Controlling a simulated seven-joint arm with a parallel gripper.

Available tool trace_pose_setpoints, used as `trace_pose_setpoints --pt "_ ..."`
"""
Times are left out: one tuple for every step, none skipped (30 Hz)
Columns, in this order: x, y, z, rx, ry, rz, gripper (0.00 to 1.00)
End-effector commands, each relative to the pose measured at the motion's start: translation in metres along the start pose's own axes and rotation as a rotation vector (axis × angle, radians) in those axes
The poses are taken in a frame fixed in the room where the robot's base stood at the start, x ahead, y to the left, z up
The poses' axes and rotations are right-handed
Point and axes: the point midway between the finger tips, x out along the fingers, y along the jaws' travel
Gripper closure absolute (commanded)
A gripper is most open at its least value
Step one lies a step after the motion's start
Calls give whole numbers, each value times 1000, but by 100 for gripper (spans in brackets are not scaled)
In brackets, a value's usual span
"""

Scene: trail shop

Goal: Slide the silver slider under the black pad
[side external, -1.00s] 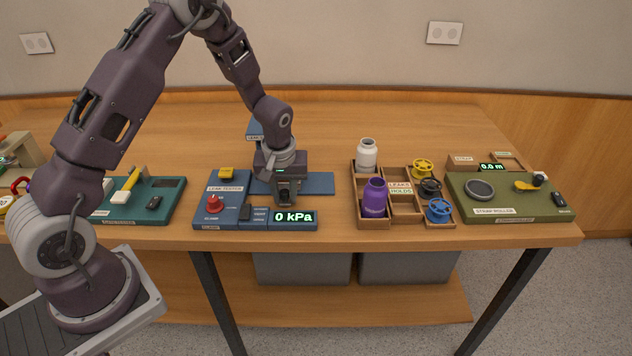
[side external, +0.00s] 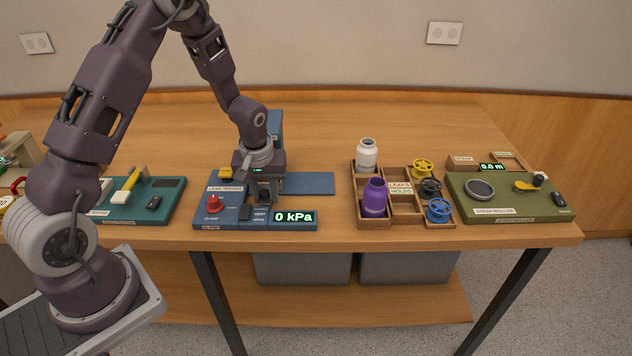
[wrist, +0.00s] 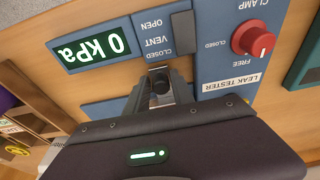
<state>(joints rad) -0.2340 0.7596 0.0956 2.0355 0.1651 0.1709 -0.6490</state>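The blue leak tester (side external: 228,190) stands near the front of the table. Its dark pad (side external: 245,212) is an upright grey-black block beside the vent labels; it also shows in the wrist view (wrist: 183,33). I cannot make out a separate silver slider; it may be hidden by the pad or my gripper. My gripper (side external: 263,200) points down over the tester, just right of and behind the pad. In the wrist view my fingertips (wrist: 160,80) are near the vent labels, with a dark round shape between them. Whether they are apart or touching anything is unclear.
The tester's red clamp knob (side external: 215,203) and its 0 kPa display (side external: 293,217) flank the pad. A teal station (side external: 140,211) is left, a green strap roller (side external: 512,205) far right.

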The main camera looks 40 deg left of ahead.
Motion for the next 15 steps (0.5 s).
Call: trace_pose_setpoints --pt "0 0 0 0 0 0 60" --pt "0 0 0 0 -1 0 60" --pt "0 0 0 1 -1 0 60" --pt "0 0 0 1 -1 0 60" --pt "0 0 1 1 -1 0 60" --pt "0 0 1 1 -2 0 60" --pt "0 0 1 1 -2 -1 60" --pt "0 0 1 1 -2 -1 60" --pt "0 0 1 1 -2 -1 60" --pt "-1 0 1 1 -2 0 60" --pt "-2 0 0 1 -1 0 60" --pt "-4 0 0 0 -1 0 60" --pt "-7 0 -1 0 0 0 60" --pt "-9 0 -2 0 0 0 60" --pt "-12 0 -2 -1 -1 0 60"
